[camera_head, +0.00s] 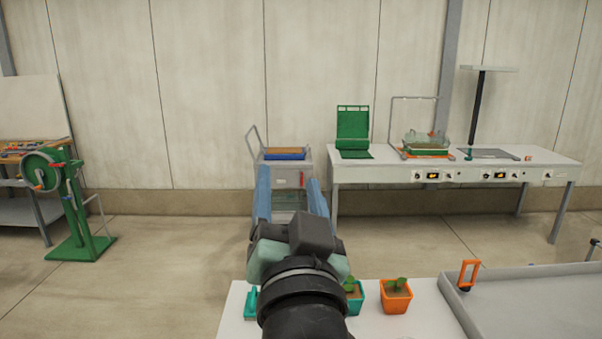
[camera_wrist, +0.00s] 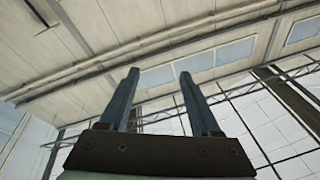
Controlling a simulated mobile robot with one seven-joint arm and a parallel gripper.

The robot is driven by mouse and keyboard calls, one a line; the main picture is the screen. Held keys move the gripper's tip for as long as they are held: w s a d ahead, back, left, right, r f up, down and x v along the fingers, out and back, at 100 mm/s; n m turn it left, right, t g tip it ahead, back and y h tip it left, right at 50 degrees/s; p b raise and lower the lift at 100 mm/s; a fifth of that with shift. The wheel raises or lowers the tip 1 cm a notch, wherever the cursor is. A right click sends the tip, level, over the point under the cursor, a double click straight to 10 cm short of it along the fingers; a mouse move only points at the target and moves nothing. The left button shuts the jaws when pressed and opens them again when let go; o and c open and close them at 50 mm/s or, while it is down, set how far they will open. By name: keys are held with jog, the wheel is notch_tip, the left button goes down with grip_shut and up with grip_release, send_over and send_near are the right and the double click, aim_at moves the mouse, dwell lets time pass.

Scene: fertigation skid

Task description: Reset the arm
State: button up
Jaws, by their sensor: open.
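My gripper (camera_head: 291,196) is raised in front of my body in the head view, with its two blue fingers pointing up and away. In the wrist view my gripper (camera_wrist: 158,88) shows its two fingers apart, with nothing between them. Behind them the wrist view shows only the ceiling, windows and wall. My arm hides part of the near white table (camera_head: 436,318) and part of the cart behind it.
An orange pot (camera_head: 396,297) and a teal pot (camera_head: 357,300) with seedlings stand on the near table, beside a grey tray (camera_head: 535,305). A cart (camera_head: 287,178) and a long bench (camera_head: 400,172) stand by the back wall. A green stand (camera_head: 75,205) is left. Floor between is clear.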

notch_tip(320, 180, down, 8)
jog(key=d+n+g+h, duration=0.1)
jog(key=n+g+h, duration=0.1)
jog(key=n+g, duration=0.2)
jog(key=s+r+t, duration=0.5)
jog(key=s+r, duration=0.1)
jog(key=r, duration=0.6)
jog(key=s+r+t, duration=0.5)
jog(key=s+r, duration=0.2)
jog(key=r, duration=0.5)
jog(key=shift+s+r+m+t, duration=0.25)
jog(key=shift+r+m+t, duration=0.05)
jog(key=shift+r, duration=0.05)
